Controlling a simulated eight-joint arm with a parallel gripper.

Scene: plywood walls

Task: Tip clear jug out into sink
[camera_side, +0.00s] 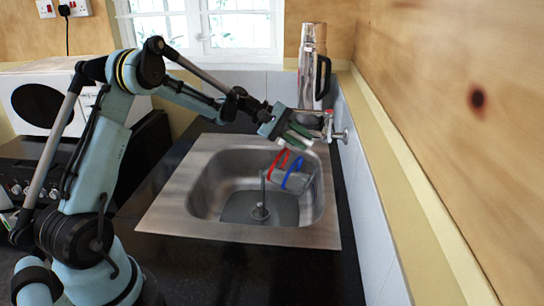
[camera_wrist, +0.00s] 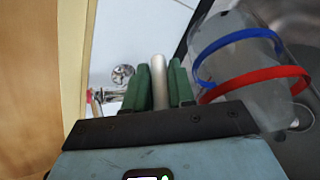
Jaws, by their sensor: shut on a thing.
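The clear jug (camera_side: 308,180) with one red and one blue band hangs tilted over the sink (camera_side: 175,205), inside its basin. It also shows in the wrist view (camera_wrist: 235,75), at the right. My gripper (camera_side: 299,137) is above the jug. In the wrist view its green fingers (camera_wrist: 160,82) are shut on a pale bar, apparently the jug's handle. A thin grey vertical streak runs from near the jug's left end to the drain (camera_side: 260,212); I cannot tell whether it is liquid. What is in the jug is unclear.
A tap (camera_side: 336,130) on the right wall is close beside my gripper. A tall shiny flask (camera_side: 308,70) with a black handle stands behind the sink. A white microwave (camera_side: 75,85) and a black stove (camera_side: 20,185) are at left. Dark worktop (camera_side: 250,275) in front is clear.

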